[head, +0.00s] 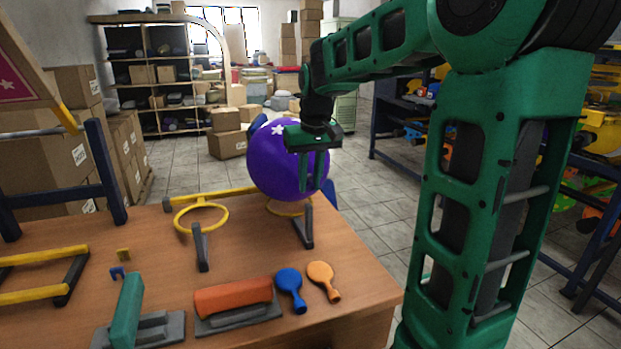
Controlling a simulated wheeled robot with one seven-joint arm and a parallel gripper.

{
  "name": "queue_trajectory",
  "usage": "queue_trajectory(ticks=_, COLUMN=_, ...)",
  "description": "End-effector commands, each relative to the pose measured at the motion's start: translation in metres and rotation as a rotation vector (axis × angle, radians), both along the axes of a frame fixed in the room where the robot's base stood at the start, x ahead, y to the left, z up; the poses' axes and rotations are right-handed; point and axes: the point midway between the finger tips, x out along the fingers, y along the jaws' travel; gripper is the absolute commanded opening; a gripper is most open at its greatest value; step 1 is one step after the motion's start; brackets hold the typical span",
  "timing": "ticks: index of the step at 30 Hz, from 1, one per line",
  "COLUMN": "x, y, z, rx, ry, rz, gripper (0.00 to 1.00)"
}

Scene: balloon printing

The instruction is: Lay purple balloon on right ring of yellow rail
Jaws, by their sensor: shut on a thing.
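The purple balloon (270,165), round with a white star, is at the right end of the yellow rail (238,191). It sits just over the right ring (285,211), hiding most of it; I cannot tell whether they touch. My gripper (315,184) reaches down at the balloon's right side, its green fingers in front of the purple surface, shut on it. The left ring (222,225) of the rail is empty and stands on a dark support.
On the wooden table (245,258) lie a blue balloon (289,283), an orange balloon (320,275), an orange-handled block (234,297) and a green-handled stamp (128,312). A yellow-barred frame (45,256) is at the left. The table's right edge is close to the right ring.

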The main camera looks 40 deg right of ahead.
Motion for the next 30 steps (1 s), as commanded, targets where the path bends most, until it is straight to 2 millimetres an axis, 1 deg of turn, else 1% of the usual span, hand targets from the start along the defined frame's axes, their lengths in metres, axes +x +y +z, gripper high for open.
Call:
queue_trajectory(ticks=15, x=0.000, y=0.001, z=-0.034, rx=0.000, ry=0.000, rz=0.001, gripper=0.01)
queue_trajectory(ticks=21, x=0.000, y=0.001, z=-0.040, rx=0.001, ry=0.000, rz=0.001, gripper=0.01)
queue_trajectory(ticks=30, x=0.000, y=0.001, z=-0.042, rx=0.001, ry=0.000, rz=0.002, gripper=0.01)
